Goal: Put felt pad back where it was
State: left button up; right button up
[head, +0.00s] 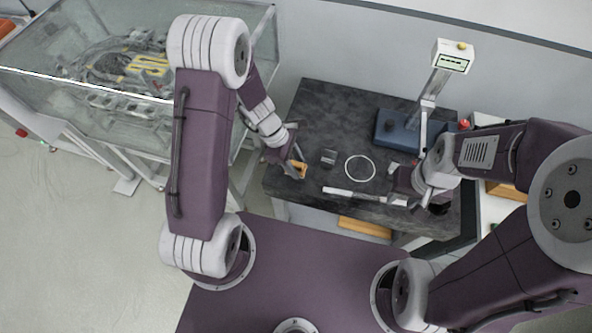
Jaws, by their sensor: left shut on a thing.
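My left gripper (297,168) is over the left end of the dark table (315,111). It is shut on a small orange piece (301,169), which looks like the felt pad, though it is too small to be sure. My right gripper (393,184) is low over the right part of the table, beside the end of a white bar (352,194). Its fingers are too small and partly hidden to tell open from shut.
A small grey block (329,158) and a white ring (360,168) lie mid-table. A blue box (397,133) and a post with a display (453,62) stand at the right back. A glass-walled case (130,70) stands left. The table's back left is clear.

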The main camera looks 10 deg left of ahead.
pick_arm(q)
notch_tip(320, 180, down, 4)
jog(key=shift+a+r+b, duration=0.1)
jog(key=shift+b, duration=0.4)
jog(key=shift+w, duration=0.1)
jog(key=shift+f, duration=0.2)
jog(key=shift+f, duration=0.15)
jog(key=o, duration=1.3)
